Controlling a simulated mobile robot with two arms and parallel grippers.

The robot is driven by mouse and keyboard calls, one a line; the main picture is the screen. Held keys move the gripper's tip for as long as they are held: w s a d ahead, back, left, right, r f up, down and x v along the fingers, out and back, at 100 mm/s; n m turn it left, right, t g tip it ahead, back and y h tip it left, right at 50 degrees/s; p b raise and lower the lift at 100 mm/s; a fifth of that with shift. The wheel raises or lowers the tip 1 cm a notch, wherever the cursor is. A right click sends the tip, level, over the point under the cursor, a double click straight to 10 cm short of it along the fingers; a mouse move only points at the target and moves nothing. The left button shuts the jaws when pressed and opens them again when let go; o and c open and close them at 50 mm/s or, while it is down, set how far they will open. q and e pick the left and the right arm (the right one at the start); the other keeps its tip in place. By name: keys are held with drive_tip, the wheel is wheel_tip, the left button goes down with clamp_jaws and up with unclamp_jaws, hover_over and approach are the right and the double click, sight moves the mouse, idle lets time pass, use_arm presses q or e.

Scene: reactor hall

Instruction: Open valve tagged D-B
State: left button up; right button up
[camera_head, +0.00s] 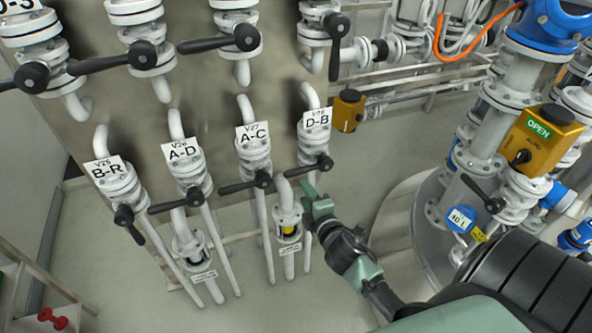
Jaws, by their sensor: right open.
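The valve tagged D-B (317,120) is at the right end of the lower row of white valves. Its black lever (300,170) runs from a round hub beneath the tag, leftward and slightly down, across the pipe. My right gripper (308,203) is green and dark, and comes in from the lower right. It is open, just below the D-B lever and hub in the picture, beside the capped pipe with a yellow band. It appears empty, and I cannot tell whether it touches the lever. My left gripper is not in view.
To the left stand valves A-C (253,135), A-D (181,152) and B-R (106,172), with black levers. Another valve row hangs above. A yellow box (348,110) is right of D-B. A large flanged vessel (430,235) stands at right. The floor between is clear.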

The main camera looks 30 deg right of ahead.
sight(296, 173)
drive_tip(key=shift+n+t, duration=0.3)
drive_tip(key=w, duration=0.2)
drive_tip(key=w+d+r, duration=0.1)
drive_tip(key=w, duration=0.2)
drive_tip(key=w+p, duration=0.1)
drive_tip(key=w, duration=0.2)
drive_tip(key=shift+d+r, duration=0.2)
drive_tip(key=shift+d, duration=0.2)
clamp_jaws()
drive_tip(key=shift+f, duration=0.1)
idle(0.7)
